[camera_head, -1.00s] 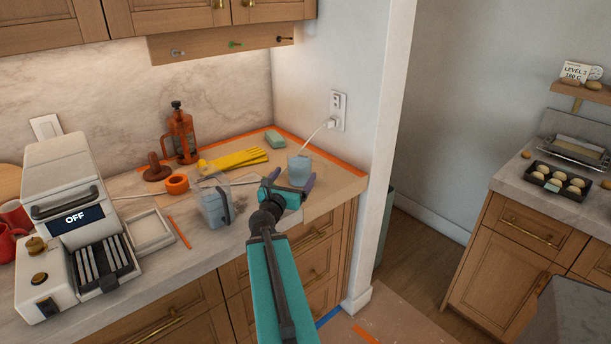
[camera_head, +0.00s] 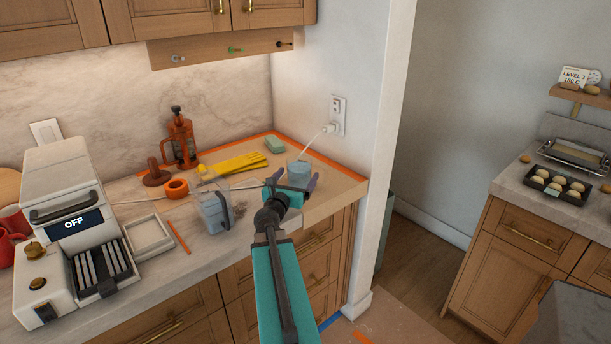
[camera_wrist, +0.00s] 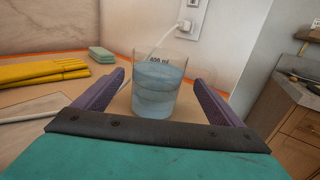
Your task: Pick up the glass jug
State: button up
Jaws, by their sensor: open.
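The glass jug (camera_head: 299,168) is a clear vessel with pale blue liquid, upright on the counter near the right wall. In the wrist view the glass jug (camera_wrist: 158,88) stands centred between my fingers and carries a "400 ml" mark. My gripper (camera_head: 291,184) is open, with one purple finger on each side of the jug in the wrist view (camera_wrist: 160,84). Small gaps show on both sides, and nothing is gripped. How far the fingertips reach along the jug is hard to tell. My gripper hides part of the jug's lower front in the head view.
A clear container (camera_head: 213,212) stands close left of my gripper. Yellow gloves (camera_head: 238,164), a green sponge (camera_head: 275,145) and an orange tape roll (camera_head: 176,188) lie farther back. A white cable runs behind the jug to the wall outlet (camera_head: 338,110).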

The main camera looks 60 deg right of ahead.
aim_at(304, 163)
jog(key=shift+p+x, duration=0.55)
jog(key=shift+x, duration=2)
jog(key=shift+r, duration=0.1)
jog(key=shift+c, duration=0.2)
jog(key=c, duration=1.7)
jog(key=shift+r+p, duration=0.25)
jog(key=shift+p, duration=0.1)
